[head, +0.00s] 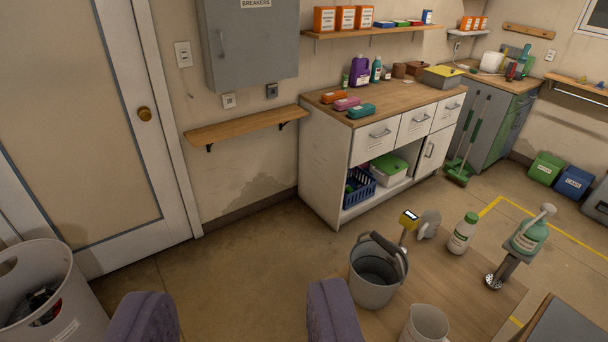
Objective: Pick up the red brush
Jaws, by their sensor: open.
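I cannot make out a red brush with certainty. An orange-red block-shaped item (333,96) lies on the wooden top of the white cabinet, beside a pink item (347,103) and a teal item (361,111). They are too small to tell whether they are brushes. A small red object (511,72) stands on the far right counter, also unclear. My gripper (237,300) shows as two purple fingers at the bottom, wide apart. It is open, with only floor between the fingers, and far from the counter items.
A white bin (70,285) is at left. The floor before the white cabinet (322,180) is clear.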

